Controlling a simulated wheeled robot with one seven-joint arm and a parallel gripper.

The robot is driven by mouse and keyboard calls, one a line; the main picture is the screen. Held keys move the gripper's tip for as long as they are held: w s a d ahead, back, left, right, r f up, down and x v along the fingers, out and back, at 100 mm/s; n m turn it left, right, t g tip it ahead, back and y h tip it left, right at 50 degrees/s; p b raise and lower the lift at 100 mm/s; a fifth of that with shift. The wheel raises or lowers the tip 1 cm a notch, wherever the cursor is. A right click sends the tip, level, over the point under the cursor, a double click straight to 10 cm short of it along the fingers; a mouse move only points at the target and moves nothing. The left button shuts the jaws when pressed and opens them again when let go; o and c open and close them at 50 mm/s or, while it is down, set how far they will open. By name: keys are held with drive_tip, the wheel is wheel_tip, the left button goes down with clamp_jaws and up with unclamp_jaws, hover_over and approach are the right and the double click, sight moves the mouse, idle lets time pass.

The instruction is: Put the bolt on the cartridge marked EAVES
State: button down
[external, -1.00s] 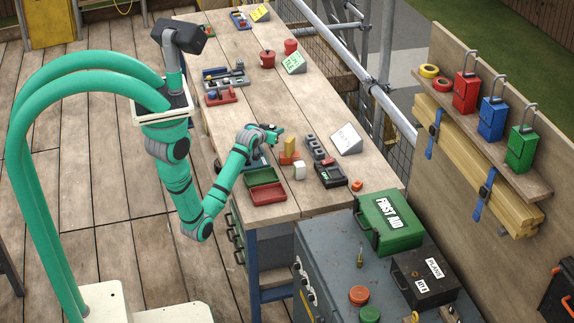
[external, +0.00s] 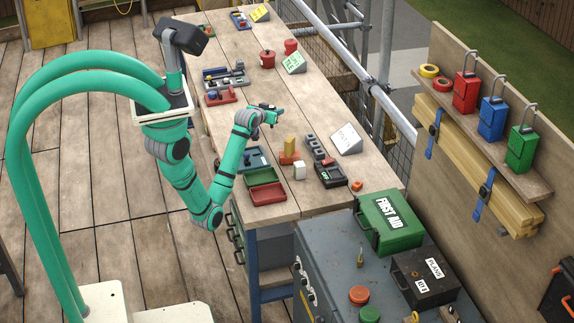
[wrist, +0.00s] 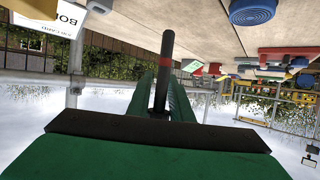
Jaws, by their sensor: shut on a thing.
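My gripper (external: 276,113) is above the workbench, near its middle. In the wrist view it is shut on a dark rod with a red band (wrist: 164,70), apparently the bolt, which stands out between the fingers. The rod is too small to make out in the external view. I cannot read the word EAVES anywhere, so I cannot tell which thing is the cartridge with that mark. A black device with small lettering (external: 331,175) and a row of dark grey pieces (external: 313,147) lie at the bench's right side.
More trays and a green card (external: 295,62) stand farther back.

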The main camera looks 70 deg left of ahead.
drive_tip(key=w+d+r, duration=0.2)
drive_tip(key=d, duration=0.9)
drive_tip(key=w+d+r, duration=0.2)
drive_tip(key=w+d, duration=0.1)
drive_tip(key=d, duration=0.9)
wheel_tip(320, 180, down, 7)
drive_tip(key=shift+a, duration=0.3)
drive_tip(key=shift+s, duration=0.1)
drive_tip(key=shift+f, duration=0.1)
drive_tip(key=c, duration=1.6)
unclamp_jaws()
